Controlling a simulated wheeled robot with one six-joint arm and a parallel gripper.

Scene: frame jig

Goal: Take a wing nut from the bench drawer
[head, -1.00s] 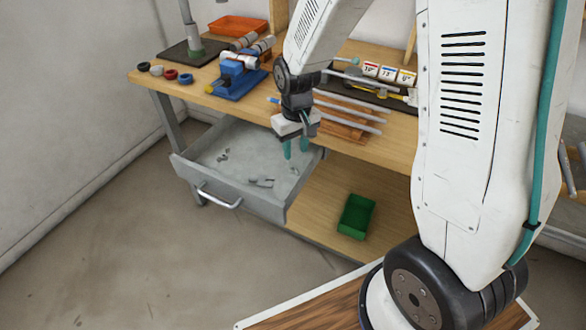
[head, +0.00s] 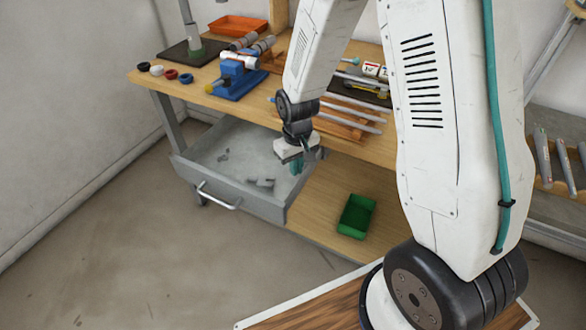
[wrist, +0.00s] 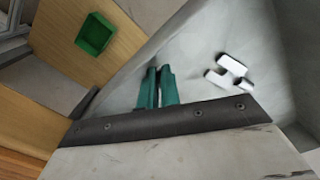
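The grey bench drawer (head: 238,187) is pulled out below the worktop. My gripper (head: 296,168) reaches down into its right side. In the wrist view my gripper's two teal fingers (wrist: 159,70) are close together with only a narrow gap. No wing nut shows between them, and their tips hide whatever is directly beneath. Grey metal pieces that look like wing nuts (wrist: 231,70) lie on the drawer floor to the right of the fingers, apart from them. In the head view, that group (head: 262,182) is left of my gripper, and another small piece (head: 224,155) lies farther back.
A green bin (head: 356,216) stands on the lower shelf right of the drawer. The worktop (head: 300,110) above carries a blue vise (head: 238,78), rods and an orange tray (head: 238,25). The drawer walls and the worktop edge are near my gripper.

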